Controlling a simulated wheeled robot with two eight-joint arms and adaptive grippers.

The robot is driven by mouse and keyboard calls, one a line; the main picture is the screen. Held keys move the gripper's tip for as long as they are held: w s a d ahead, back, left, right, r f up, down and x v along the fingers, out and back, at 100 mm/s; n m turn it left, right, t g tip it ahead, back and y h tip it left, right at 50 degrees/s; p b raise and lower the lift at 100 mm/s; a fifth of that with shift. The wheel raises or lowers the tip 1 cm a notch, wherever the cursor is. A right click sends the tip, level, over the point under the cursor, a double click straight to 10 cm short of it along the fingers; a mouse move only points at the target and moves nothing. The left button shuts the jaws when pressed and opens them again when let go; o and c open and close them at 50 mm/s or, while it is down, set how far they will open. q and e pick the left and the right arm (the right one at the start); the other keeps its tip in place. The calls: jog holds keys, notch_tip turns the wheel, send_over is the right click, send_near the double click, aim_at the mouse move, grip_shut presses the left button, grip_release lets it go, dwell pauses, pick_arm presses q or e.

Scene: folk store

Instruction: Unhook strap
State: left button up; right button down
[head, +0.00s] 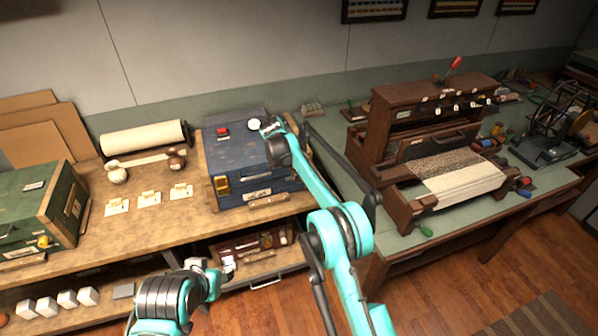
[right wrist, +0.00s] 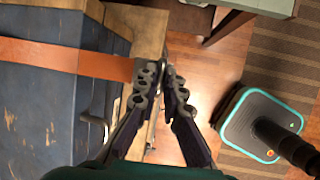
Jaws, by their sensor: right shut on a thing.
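The orange-brown strap (right wrist: 90,62) runs across the blue chest in the right wrist view, and its end reaches my right gripper (right wrist: 163,78). The right gripper's fingers are close together and shut on the strap end beside the chest. The blue chest (head: 238,150) stands on the wooden bench in the head view, with the right arm reaching over its right side. The strap is hidden there, so I cannot see its fastening. My left gripper (head: 222,268) is low in front of the bench, apart from the chest; its jaws are too small to read.
A green chest (head: 35,218), a paper roll (head: 143,138) and several small cards are left of the blue chest. A wooden loom (head: 415,130) stands on the table to the right. An open drawer (head: 262,262) juts out below.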

jog(key=c, duration=1.9)
grip_release()
jog(key=shift+w, duration=0.15)
jog(key=shift+o, duration=1.3)
jog(key=shift+w+a+f, duration=0.1)
jog(key=shift+w, duration=0.05)
jog(key=shift+s+r, duration=0.2)
jog(key=shift+r, duration=0.1)
jog(key=v, duration=1.1)
jog(key=shift+r, duration=0.25)
jog(key=shift+w, duration=0.1)
